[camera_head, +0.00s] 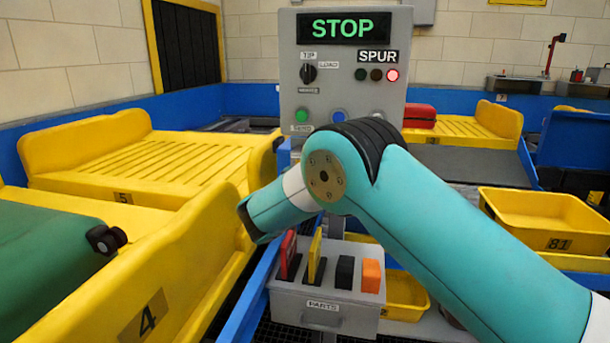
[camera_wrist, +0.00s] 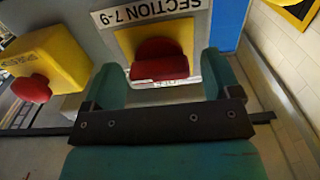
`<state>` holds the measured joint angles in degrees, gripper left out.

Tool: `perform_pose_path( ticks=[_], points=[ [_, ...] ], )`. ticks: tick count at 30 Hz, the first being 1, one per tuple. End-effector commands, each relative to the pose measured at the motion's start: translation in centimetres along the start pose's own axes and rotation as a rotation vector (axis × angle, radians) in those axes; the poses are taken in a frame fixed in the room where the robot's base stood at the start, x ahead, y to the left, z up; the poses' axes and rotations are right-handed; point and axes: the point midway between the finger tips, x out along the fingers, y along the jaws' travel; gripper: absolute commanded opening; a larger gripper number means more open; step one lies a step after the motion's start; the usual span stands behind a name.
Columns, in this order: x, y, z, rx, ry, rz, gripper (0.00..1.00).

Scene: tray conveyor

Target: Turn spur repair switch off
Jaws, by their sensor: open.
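In the wrist view, a red handle (camera_wrist: 160,68) sits on a yellow plate (camera_wrist: 123,40) on a grey panel. A sign reading SECTION 7-9 (camera_wrist: 150,13), upside down, is beside the plate. A small label by the handle is partly covered and unreadable. I cannot tell from lettering whether this is the spur repair switch. My gripper (camera_wrist: 163,65) is open, one teal finger on each side of the handle; contact is not clear. In the head view, the fingers are not visible. The control panel (camera_head: 425,110) there shows a lit red lamp (camera_head: 393,75) under SPUR.
A yellow box (camera_wrist: 65,58) with a red mushroom button (camera_wrist: 31,88) is left of my fingers. In the head view, a STOP display (camera_head: 343,28) tops the panel. A parts box (camera_head: 325,305), yellow trays (camera_head: 140,165) and a yellow bin (camera_head: 550,220) surround my arm.

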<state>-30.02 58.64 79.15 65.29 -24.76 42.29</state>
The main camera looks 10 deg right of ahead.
Motion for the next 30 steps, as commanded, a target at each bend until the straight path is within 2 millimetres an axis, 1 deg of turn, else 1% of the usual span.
perform_pose_path(
  ticks=[5, 8, 9, 12, 19, 23, 30],
  points=[
    [-0.02, -0.02, 0.03, 0.0, 0.0, 0.0, 0.83],
    [-0.04, -0.03, 0.03, 0.0, 0.0, 0.0, 0.62],
    [-0.04, -0.03, 0.02, 0.0, 0.0, 0.0, 0.53],
    [-0.05, -0.04, 0.02, 0.0, 0.0, 0.0, 0.34],
    [-0.07, -0.05, 0.05, -0.012, 0.0, 0.0, 0.34],
    [-0.08, -0.07, 0.09, -0.049, 0.0, -0.001, 0.34],
    [-0.09, -0.13, 0.19, -0.199, -0.001, -0.001, 0.34]
  ],
)
